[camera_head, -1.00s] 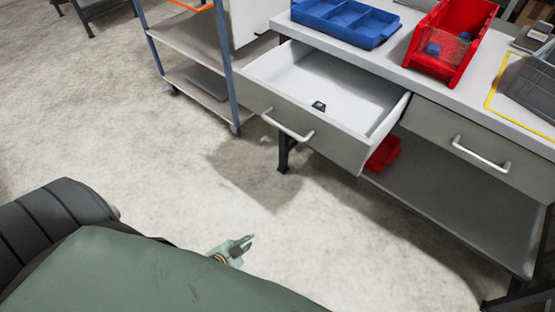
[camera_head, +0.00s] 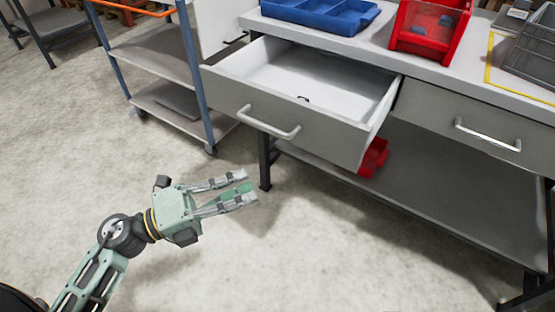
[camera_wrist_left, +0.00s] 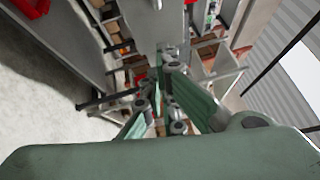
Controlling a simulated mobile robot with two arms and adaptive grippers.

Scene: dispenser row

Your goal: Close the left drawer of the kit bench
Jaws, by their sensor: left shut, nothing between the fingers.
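The left drawer of the kit bench (camera_head: 300,128) is pulled well out, with a grey front, a silver bar handle (camera_head: 268,125) and a white inside. The wrist view shows the fingers (camera_wrist_left: 168,55) in front of a grey panel that I cannot name surely. My right gripper is not in view.
The right drawer (camera_head: 480,132) is shut. On the bench top stand a blue divided tray (camera_head: 325,17), a red bin (camera_head: 428,50) and a grey crate (camera_head: 525,70). A cart (camera_head: 165,55) stands left of the bench. A red bin (camera_head: 373,157) is under the drawer.

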